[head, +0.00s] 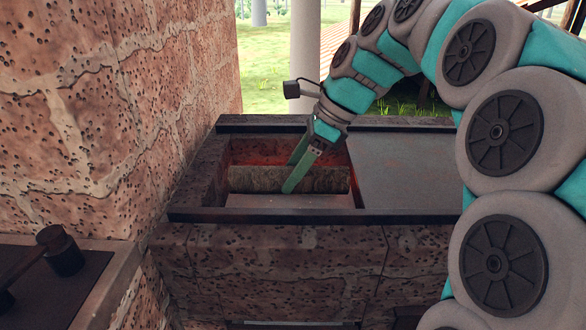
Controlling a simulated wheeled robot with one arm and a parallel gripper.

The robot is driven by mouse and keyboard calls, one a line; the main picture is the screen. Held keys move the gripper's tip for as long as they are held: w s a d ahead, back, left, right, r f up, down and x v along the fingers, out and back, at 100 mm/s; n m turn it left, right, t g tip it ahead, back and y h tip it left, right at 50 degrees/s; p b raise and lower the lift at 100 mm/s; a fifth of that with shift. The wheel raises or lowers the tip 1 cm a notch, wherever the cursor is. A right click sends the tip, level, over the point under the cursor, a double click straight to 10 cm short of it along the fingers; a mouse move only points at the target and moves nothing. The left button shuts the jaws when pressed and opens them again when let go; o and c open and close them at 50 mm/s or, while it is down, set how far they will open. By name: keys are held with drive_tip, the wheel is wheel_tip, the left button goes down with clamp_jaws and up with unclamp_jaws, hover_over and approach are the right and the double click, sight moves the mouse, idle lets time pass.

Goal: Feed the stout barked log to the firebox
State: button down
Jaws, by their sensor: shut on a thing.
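The stout barked log (252,180) lies crosswise inside the opening of the firebox (205,172), below the level of its dark rim. Its bark is rough and grey-brown. My gripper (291,172) reaches down into the opening from the upper right. Its green fingers are shut on the log, near the middle of its length. A red glow shows behind the log at the back of the opening. I cannot tell whether the log touches the firebox floor.
A flat metal plate (408,170) covers the firebox top right of the opening. A pitted stone wall (110,95) rises close on the left. A dark panel with a knobbed handle (62,252) is at the lower left. Grass and a pale post (305,45) stand behind.

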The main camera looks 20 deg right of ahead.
unclamp_jaws()
drive_tip(key=shift+r, duration=0.1)
